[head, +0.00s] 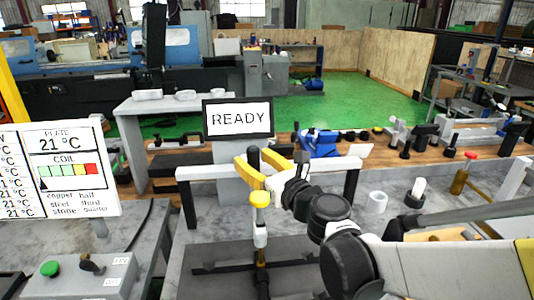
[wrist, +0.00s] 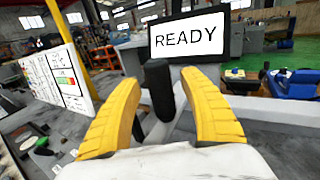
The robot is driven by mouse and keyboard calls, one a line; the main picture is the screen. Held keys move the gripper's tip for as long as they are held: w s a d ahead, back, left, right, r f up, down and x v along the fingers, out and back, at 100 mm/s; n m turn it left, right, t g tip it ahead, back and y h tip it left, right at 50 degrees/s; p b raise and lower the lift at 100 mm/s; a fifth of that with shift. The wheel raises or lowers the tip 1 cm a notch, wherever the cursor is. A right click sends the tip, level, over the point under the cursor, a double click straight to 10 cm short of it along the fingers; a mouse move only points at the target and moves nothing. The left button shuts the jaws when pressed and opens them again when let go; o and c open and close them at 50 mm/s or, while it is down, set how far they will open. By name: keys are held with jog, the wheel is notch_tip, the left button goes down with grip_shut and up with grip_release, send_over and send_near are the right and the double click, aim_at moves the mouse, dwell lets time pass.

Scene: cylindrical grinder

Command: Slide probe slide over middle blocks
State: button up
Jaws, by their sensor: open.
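My gripper (head: 252,158) has two yellow fingers and is open near the white rail (head: 205,172). A black upright knob (head: 254,157) stands between the fingers; in the wrist view the knob (wrist: 158,85) shows a gap on each side. It looks like the handle of the probe slide, though its lower part is hidden. In front of the rail hangs a yellow-capped probe (head: 260,200) with a white body, above a dark plate (head: 205,272). I cannot make out the middle blocks.
A READY screen (head: 238,118) stands just behind the rail. A readout board (head: 58,170) and a control box with a green button (head: 50,268) are at left.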

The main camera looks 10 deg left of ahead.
jog(key=v, duration=1.2)
